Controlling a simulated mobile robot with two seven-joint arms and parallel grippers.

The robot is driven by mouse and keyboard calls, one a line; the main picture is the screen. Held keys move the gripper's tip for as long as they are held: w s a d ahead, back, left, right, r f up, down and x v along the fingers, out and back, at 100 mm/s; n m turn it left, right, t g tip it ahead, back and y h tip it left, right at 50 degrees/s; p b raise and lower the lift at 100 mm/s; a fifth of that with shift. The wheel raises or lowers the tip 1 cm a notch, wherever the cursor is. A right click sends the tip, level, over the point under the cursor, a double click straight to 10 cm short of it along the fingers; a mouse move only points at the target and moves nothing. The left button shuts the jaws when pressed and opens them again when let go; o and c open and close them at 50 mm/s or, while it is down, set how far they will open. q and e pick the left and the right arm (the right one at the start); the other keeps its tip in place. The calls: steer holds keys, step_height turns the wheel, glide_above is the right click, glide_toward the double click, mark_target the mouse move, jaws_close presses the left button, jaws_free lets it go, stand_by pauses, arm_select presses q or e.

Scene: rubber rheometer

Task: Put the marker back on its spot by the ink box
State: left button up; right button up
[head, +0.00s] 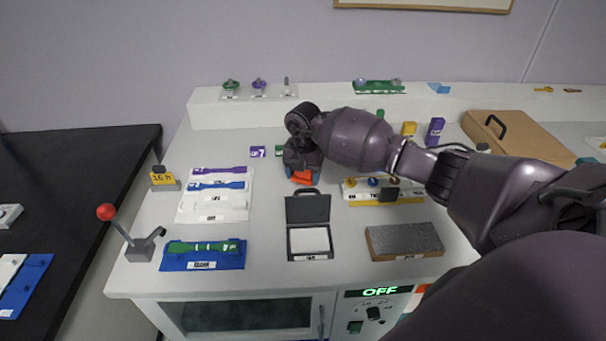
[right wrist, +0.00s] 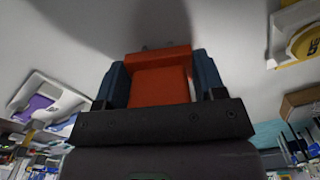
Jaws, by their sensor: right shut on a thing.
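My right gripper (head: 302,174) is shut on an orange-red, block-shaped thing, which I take to be the marker (head: 303,180). In the right wrist view the marker (right wrist: 160,85) sits between the two blue fingers, its far end facing the white surface. The ink box (head: 309,258) is black with its lid open at the back and a white pad inside. The gripper and marker are behind the ink box, apart from it. Whether the marker touches the table cannot be told. My left gripper is not in view.
A white rack (head: 186,216) with purple, blue and white pieces is at left, with a green piece on a blue tray (head: 203,262) in front. A red-knobbed lever (head: 106,212) stands at the left edge. A grey block (head: 404,241) lies right of the ink box.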

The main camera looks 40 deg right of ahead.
steer(key=shift+f, duration=0.1)
steer(key=o, duration=0.8)
step_height(320, 180, up, 12)
steer(key=shift+r+p, duration=0.1)
steer(key=shift+p, duration=0.45)
steer(key=shift+a, duration=0.1)
stand_by(0.4)
